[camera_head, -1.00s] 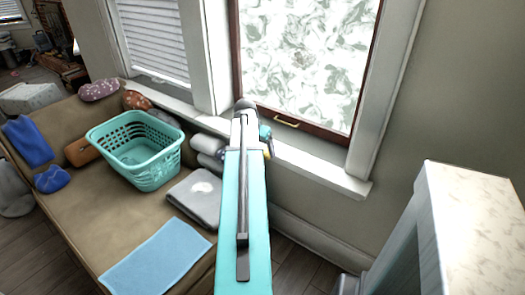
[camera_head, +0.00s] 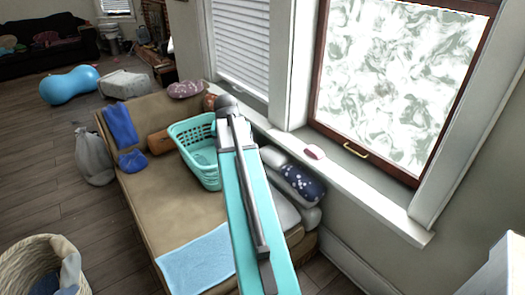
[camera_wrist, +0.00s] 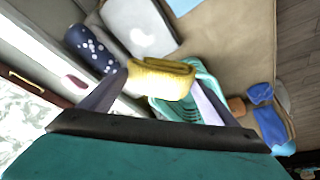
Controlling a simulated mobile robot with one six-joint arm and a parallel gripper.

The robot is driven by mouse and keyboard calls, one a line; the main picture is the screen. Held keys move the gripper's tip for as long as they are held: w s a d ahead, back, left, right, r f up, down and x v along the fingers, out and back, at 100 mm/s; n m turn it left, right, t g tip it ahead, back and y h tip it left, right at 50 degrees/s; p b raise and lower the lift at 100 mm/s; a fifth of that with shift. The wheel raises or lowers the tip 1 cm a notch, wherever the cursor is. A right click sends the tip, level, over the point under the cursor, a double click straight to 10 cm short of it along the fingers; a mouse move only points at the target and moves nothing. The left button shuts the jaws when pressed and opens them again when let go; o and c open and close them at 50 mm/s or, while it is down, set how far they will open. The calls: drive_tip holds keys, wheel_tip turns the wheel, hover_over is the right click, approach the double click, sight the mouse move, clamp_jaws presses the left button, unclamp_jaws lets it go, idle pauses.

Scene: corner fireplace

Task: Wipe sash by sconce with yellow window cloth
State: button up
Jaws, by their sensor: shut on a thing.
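My gripper (camera_wrist: 160,80) is shut on a folded yellow window cloth (camera_wrist: 161,77), which sits between its two fingers in the wrist view. In the head view my arm hides the gripper and cloth. A window sash (camera_head: 322,62) with a reddish-brown frame stands to the right of my arm in the head view. Its glass (camera_head: 395,65) is covered in whitish and grey-green swirls, and a brass handle (camera_head: 356,150) is on its bottom rail. The cloth is apart from the sash. I see no sconce.
A white sill (camera_head: 370,192) runs below the sash, with a pink object (camera_head: 314,152) on it. A brown couch (camera_head: 150,205) below holds a turquoise laundry basket (camera_head: 193,133), a light blue towel (camera_head: 200,262) and a dark blue dotted roll (camera_head: 302,183). Open floor (camera_head: 60,180) lies left.

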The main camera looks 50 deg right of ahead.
drive_tip(key=w+a+r+n+t+y+p, duration=0.1)
drive_tip(key=w+a+r+n+p, duration=0.3)
drive_tip(key=a, duration=0.7)
drive_tip(key=w+a+r+n+y, duration=0.1)
drive_tip(key=w+a+r+n, duration=0.1)
drive_tip(key=w+a+r, duration=0.65)
drive_tip(key=a+r+n+p, duration=0.2)
drive_tip(key=a, duration=1.1)
drive_tip(key=a+r+n+t+y+p, duration=0.1)
drive_tip(key=a+r+n+p, duration=0.1)
drive_tip(key=a, duration=1)
drive_tip(key=shift+w+a+r+n+y, duration=0.15)
drive_tip(key=shift+a+r+n+y, duration=0.2)
drive_tip(key=shift+r+n, duration=0.2)
drive_tip(key=shift+f, duration=0.1)
